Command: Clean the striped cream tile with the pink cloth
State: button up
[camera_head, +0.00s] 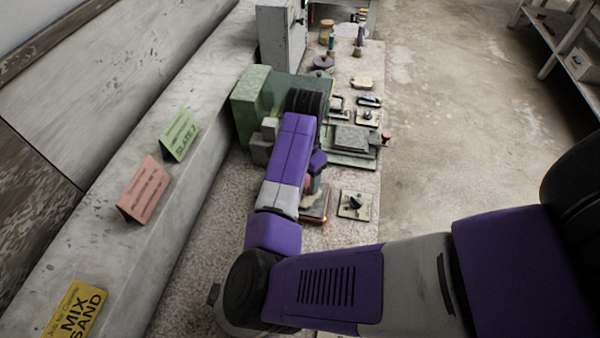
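My arm reaches over the bench and hides much of the area below it. The part near my gripper (314,186) shows only beside the purple link, and its fingers are not clear. A small pinkish patch (308,186) shows there; it may be the pink cloth, but I cannot tell whether it is held. Just below it lies a flat tile (316,216) with a reddish-orange edge, partly hidden by my arm. To its right is a cream tile (347,211) with a dark mark or object on it. I cannot make out stripes on any tile.
A green machine (252,100) and a grey plate on a green base (350,139) stand beyond. Small tiles (368,118), bottles (359,40) and a grey cabinet (281,35) are farther back. Green (179,135), pink (145,189) and yellow (76,311) signs stand on the left ledge.

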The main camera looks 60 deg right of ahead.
jog(key=shift+s+a+f, duration=0.1)
jog(key=shift+s+a, duration=0.05)
jog(key=shift+s, duration=0.4)
jog(key=shift+s+a, duration=0.1)
jog(key=shift+s, duration=0.45)
jog(key=shift+w+d, duration=0.25)
jog(key=shift+w, duration=0.8)
jog(key=shift+w+d, duration=0.25)
jog(key=shift+w, duration=0.8)
jog(key=shift+f, duration=0.1)
jog(key=shift+s+a+r+p, duration=0.25)
jog(key=shift+s+r+p, duration=0.4)
jog(key=shift+s, duration=0.4)
jog(key=shift+r, duration=0.1)
jog(key=shift+r, duration=1.25)
jog(key=shift+r, duration=0.1)
